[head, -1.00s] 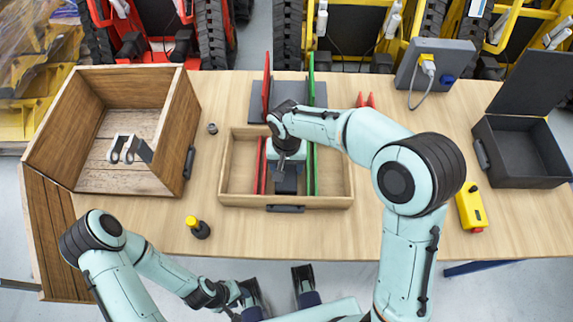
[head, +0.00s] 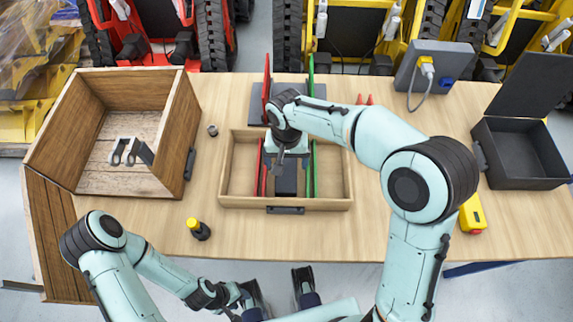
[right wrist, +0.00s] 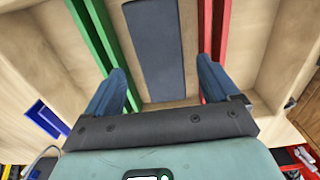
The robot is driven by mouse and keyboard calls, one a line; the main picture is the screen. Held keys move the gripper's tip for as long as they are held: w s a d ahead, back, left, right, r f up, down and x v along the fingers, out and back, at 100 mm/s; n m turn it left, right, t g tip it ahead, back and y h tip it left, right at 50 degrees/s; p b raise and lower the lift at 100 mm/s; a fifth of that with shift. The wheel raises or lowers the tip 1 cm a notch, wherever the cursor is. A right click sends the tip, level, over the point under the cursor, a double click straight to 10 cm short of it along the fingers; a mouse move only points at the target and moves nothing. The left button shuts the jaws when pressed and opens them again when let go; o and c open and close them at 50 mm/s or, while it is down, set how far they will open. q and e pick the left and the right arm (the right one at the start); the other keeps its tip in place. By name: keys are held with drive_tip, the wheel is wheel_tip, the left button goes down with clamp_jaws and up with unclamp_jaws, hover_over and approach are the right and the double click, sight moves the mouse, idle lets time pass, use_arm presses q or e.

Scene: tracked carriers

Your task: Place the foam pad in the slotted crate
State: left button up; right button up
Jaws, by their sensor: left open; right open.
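The foam pad, a flat dark grey strip (right wrist: 155,45), lies on the floor of the slotted crate between a green and a red divider. It also shows as a dark patch in the head view (head: 287,180). The slotted crate (head: 235,202) is a shallow wooden tray in the middle of the table. My right gripper (head: 287,160) is over its middle slot; in the right wrist view its blue fingers (right wrist: 160,85) are apart, with nothing between the tips and the pad beyond them. My left gripper (head: 278,285) is open and empty in front of the table.
A large wooden box (head: 100,185) with a grey clip-like object stands at left. A yellow-capped bottle (head: 198,229) and a small dark nut (head: 212,130) are near the crate. An open black case (head: 525,165) and a yellow control box (head: 472,213) are at right.

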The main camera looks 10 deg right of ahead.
sight(287, 171)
wheel_tip(287, 171, up, 8)
drive_tip(key=p, duration=0.1)
drive_tip(key=shift+s, duration=0.1)
idle(0.6)
